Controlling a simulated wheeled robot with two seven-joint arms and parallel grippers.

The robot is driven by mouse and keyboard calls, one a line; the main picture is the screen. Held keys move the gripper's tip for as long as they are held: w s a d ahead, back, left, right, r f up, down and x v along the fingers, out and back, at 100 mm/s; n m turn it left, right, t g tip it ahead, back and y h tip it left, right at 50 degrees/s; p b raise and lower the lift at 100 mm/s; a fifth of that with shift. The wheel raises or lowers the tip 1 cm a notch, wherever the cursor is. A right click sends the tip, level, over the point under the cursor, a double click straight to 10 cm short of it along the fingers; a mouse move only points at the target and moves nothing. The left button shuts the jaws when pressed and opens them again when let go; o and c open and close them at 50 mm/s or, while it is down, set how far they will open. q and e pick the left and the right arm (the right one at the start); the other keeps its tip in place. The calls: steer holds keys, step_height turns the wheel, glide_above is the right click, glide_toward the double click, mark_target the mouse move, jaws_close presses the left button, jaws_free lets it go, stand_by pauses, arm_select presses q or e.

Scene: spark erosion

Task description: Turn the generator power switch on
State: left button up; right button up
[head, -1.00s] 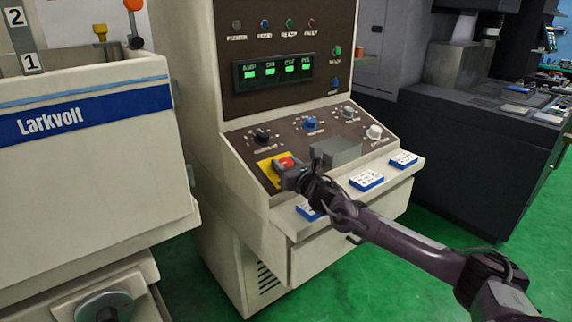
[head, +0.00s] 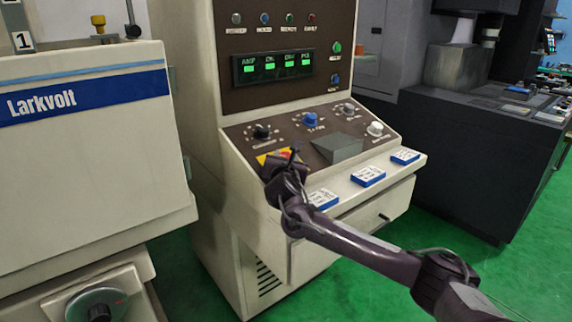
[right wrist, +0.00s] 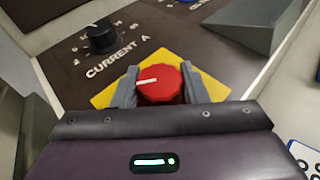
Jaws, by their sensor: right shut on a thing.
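The generator power switch is a red rotary knob with a white pointer line, on a yellow plate. In the right wrist view the red knob (right wrist: 159,86) sits between the two grey fingers of my right gripper (right wrist: 160,90), which is shut on it. The white line points to the left in that view. In the head view my right gripper (head: 287,165) covers most of the switch, and only part of the yellow plate (head: 264,158) shows at the left of the sloped console. My left gripper is not in view.
A black "CURRENT A" knob (right wrist: 101,36) stands beside the yellow plate. A grey wedge-shaped block (head: 337,147) is to the right on the console. Blue-edged cards (head: 368,176) lie along the front ledge. The cream Larkvolt machine (head: 90,170) stands at the left.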

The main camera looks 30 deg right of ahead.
steer(key=shift+a+r+m+g+h+p, duration=0.1)
steer(key=shift+r+m+g+h+p, duration=0.2)
steer(key=shift+m+g+h+p, duration=0.5)
steer(key=m+g+p, duration=0.2)
steer(key=m+g+h+p, duration=0.1)
steer(key=g+p, duration=0.1)
steer(key=p, duration=0.1)
steer(key=m+g+h+p, duration=0.1)
steer(key=m+g+p, duration=0.1)
steer(key=shift+r+m, duration=0.25)
steer(key=shift+m, duration=0.05)
steer(key=shift+f+m+g+h+p, duration=0.2)
steer(key=shift+m+g+h+p, duration=0.15)
steer(key=shift+g+p, duration=0.2)
steer(key=shift+f+m+g, duration=0.2)
steer(key=shift+m+g, duration=0.35)
steer(key=shift+f+m+g+b, duration=0.2)
steer(key=shift+m+g+b, duration=0.25)
steer(key=shift+m+g, duration=0.2)
steer(key=shift+m+g+b, duration=0.85)
steer(key=shift+g+b, duration=0.05)
steer(key=shift+g, duration=0.15)
steer(key=shift+s, duration=0.1)
